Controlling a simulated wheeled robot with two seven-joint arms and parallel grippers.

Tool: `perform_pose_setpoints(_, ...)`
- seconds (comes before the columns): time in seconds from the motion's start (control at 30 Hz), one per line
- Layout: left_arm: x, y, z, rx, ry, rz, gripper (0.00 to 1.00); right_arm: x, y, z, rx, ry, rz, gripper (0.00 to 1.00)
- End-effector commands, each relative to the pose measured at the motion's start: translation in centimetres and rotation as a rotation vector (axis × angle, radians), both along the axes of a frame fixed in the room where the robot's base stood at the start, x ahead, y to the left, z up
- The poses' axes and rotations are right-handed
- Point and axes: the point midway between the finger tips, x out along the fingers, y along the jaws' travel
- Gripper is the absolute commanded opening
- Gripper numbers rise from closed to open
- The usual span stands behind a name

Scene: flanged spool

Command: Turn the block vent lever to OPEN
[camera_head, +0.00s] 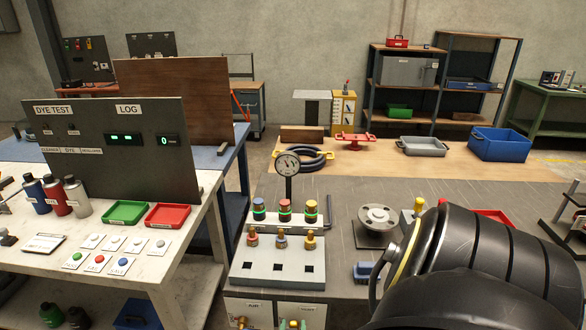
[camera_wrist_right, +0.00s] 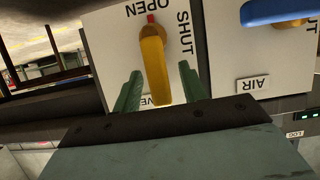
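The vent lever (camera_wrist_right: 153,62) is yellow with a red tip, on a white plate (camera_wrist_right: 110,38) marked OPEN and SHUT. In the right wrist view its red tip lies close to the word OPEN. A lower label is mostly hidden, with only a letter or two showing. My right gripper (camera_wrist_right: 160,85) is open, its green fingers on either side of the lever with gaps visible. My left gripper is not in view.
Beside it is an AIR plate (camera_wrist_right: 228,60) with a blue lever (camera_wrist_right: 280,12). On the bench stand a pressure gauge (camera_head: 287,164), capped fittings (camera_head: 284,208) and a flanged spool (camera_head: 378,218). My black right arm covers the lower right. A white table (camera_head: 150,215) stands at left.

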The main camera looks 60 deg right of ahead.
Motion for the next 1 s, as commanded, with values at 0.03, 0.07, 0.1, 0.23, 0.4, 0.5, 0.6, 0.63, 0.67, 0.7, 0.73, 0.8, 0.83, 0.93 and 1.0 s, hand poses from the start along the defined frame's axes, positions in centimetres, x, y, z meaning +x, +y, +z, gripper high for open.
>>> perform_pose_setpoints(0.03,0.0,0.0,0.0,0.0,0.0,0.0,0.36,0.0,0.0,0.0,0.0,-0.001,0.0,0.42)
perform_pose_setpoints(0.07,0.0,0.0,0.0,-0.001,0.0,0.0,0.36,0.0,0.0,0.0,0.0,-0.001,0.0,0.42)
perform_pose_setpoints(0.1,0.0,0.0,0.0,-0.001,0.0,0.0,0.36,0.0,0.0,0.0,0.0,-0.001,0.0,0.42)
perform_pose_setpoints(0.23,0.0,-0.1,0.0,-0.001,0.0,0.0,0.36,0.0,0.0,0.0,0.001,-0.002,-0.001,0.42)
perform_pose_setpoints(0.4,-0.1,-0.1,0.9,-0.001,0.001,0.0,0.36,-0.6,1.3,0.7,0.003,0.0,-0.001,0.42)
perform_pose_setpoints(0.5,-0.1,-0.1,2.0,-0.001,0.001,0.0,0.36,-1.4,2.9,1.5,0.005,-0.001,-0.001,0.42)
perform_pose_setpoints(0.6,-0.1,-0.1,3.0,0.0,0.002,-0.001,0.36,-2.4,4.8,2.5,0.005,-0.001,-0.001,0.42)
perform_pose_setpoints(0.63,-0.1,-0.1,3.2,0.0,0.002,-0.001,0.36,-2.7,5.4,2.8,0.004,-0.001,-0.001,0.42)
perform_pose_setpoints(0.67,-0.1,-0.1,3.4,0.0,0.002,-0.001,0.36,-3.0,6.0,3.0,0.005,-0.001,-0.001,0.42)
perform_pose_setpoints(0.7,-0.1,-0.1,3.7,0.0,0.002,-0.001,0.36,-3.3,6.7,3.4,0.003,-0.002,-0.002,0.42)
perform_pose_setpoints(0.73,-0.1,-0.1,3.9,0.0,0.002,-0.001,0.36,-3.6,7.3,3.6,0.005,0.0,-0.002,0.42)
perform_pose_setpoints(0.8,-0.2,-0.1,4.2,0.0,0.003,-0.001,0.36,-4.1,8.4,4.0,0.004,-0.001,-0.002,0.42)
perform_pose_setpoints(0.83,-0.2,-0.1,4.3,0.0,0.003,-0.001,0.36,-4.4,8.8,4.2,0.003,-0.001,-0.002,0.42)
perform_pose_setpoints(0.93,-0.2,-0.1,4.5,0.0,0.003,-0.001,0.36,-4.9,10.0,4.7,0.001,0.0,0.0,0.42)
perform_pose_setpoints(1.0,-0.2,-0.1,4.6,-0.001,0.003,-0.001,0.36,-5.2,10.6,4.9,0.001,0.0,0.0,0.42)
